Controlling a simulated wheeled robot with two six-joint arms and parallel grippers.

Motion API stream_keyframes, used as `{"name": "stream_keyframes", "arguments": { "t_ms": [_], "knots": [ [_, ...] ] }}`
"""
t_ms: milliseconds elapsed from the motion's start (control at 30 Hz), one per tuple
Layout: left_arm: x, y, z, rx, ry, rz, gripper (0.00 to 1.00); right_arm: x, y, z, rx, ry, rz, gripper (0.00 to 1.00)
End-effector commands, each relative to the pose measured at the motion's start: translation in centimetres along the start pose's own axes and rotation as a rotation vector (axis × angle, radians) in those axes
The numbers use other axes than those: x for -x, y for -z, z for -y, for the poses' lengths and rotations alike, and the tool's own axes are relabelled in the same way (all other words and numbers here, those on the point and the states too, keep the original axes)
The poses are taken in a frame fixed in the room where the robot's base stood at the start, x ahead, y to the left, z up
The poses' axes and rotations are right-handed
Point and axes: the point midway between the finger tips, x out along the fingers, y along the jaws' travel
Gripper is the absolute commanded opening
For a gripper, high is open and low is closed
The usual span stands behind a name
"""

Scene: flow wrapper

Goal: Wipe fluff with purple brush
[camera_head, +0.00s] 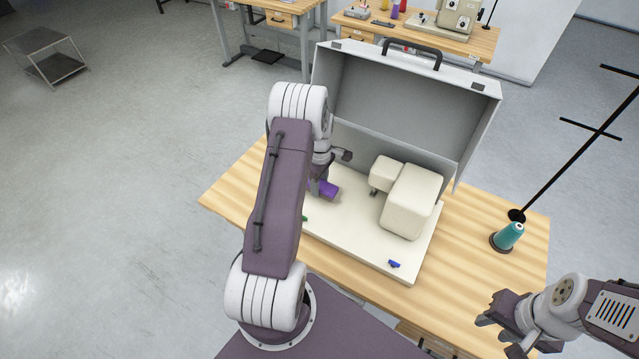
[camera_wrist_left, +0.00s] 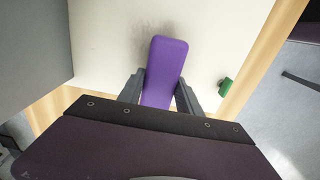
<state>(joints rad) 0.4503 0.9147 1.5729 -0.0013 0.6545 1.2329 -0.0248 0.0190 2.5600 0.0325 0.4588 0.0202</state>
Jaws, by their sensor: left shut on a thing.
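The purple brush (camera_head: 328,189) is at the left part of the cream machine base, partly hidden by my left arm. In the left wrist view the purple brush (camera_wrist_left: 165,67) sits between the two fingers of my left gripper (camera_wrist_left: 160,92), which is shut on it. Its far end points toward a faint grey patch of fluff (camera_wrist_left: 155,34) on the pale surface. I cannot tell whether the brush touches the surface.
The cream sewing-machine body (camera_head: 412,200) stands on the base in front of an upright grey case lid (camera_head: 395,105). A small blue piece (camera_head: 394,264) and a green piece (camera_wrist_left: 225,87) lie on the base.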

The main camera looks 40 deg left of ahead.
Motion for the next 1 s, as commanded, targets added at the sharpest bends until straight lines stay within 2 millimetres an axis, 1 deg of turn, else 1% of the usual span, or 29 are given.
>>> {"name": "stream_keyframes", "arguments": {
  "t_ms": [567,667,767,1000],
  "knots": [
    [-1.2,0.0,0.0,0.000,0.000,0.000,0.09,-0.8,-0.1,0.0,0.000,0.000,0.000,0.36],
    [-1.1,-0.1,0.0,0.000,0.000,0.000,0.09,-0.7,-0.1,0.0,0.000,0.000,0.000,0.36],
    [-1.1,-0.5,0.0,-0.002,0.000,0.000,0.09,-0.5,-0.1,0.0,0.000,0.000,0.000,0.36],
    [-0.9,-3.0,0.0,-0.003,0.001,0.000,0.09,0.1,0.0,0.0,0.000,0.000,0.000,0.36]
  ]
}}
